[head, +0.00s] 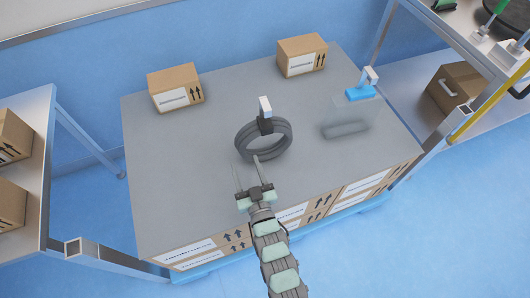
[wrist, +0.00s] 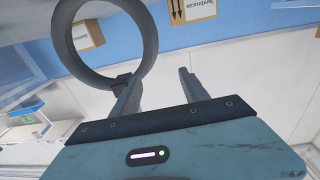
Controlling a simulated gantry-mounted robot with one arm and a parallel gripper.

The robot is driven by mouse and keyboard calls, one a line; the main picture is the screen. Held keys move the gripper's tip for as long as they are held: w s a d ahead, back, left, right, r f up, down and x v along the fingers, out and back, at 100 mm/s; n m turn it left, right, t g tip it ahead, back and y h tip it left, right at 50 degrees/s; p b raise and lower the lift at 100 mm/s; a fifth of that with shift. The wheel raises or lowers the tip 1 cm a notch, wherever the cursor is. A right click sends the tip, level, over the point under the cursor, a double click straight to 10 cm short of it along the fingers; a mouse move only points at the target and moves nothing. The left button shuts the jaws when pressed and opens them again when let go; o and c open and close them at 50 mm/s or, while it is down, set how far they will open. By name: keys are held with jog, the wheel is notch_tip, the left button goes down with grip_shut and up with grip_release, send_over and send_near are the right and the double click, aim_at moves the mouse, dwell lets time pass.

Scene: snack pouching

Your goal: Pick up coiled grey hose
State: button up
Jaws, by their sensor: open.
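The coiled grey hose (head: 284,140) lies as a dark ring on the grey tabletop, near its middle. A dark clip with a white tag (head: 265,106) stands at its far side. My gripper (head: 247,164) is open and empty, with its two thin fingers spread at the near side of the coil. In the wrist view, my gripper (wrist: 157,80) has its fingers apart, and a dark grey ring (wrist: 151,42), seemingly the hose, shows at upper left by the left fingertip. I cannot tell whether they touch. The gripper's body hides the lower part of that view.
Cardboard boxes stand at the back left (head: 175,88) and back right (head: 302,55) of the grey tabletop (head: 190,185). A clear pouch-like item (head: 346,122) with a blue-and-white fitting (head: 360,92) is right of the hose. Shelving flanks both sides. The left tabletop is clear.

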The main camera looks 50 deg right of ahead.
aim_at(241, 149)
jog(key=shift+g, duration=0.3)
jog(key=w+d+f, duration=0.1)
jog(key=w+d+b, duration=0.1)
jog(key=w+d+f+b, duration=0.1)
jog(key=w+d, duration=0.1)
jog(key=shift+w+d+f, duration=0.1)
jog(key=shift+f, duration=0.2)
jog(key=shift+w+d+f+b, duration=0.15)
jog(key=shift+w+d+b, duration=0.05)
jog(key=shift+w+b, duration=0.3)
jog(key=b+x, duration=0.1)
jog(key=x, duration=0.2)
jog(key=shift+w+b, duration=0.35)
jog(key=shift+b, duration=0.05)
jog(key=shift+w+d, duration=0.2)
jog(key=shift+c, duration=0.3)
grip_shut()
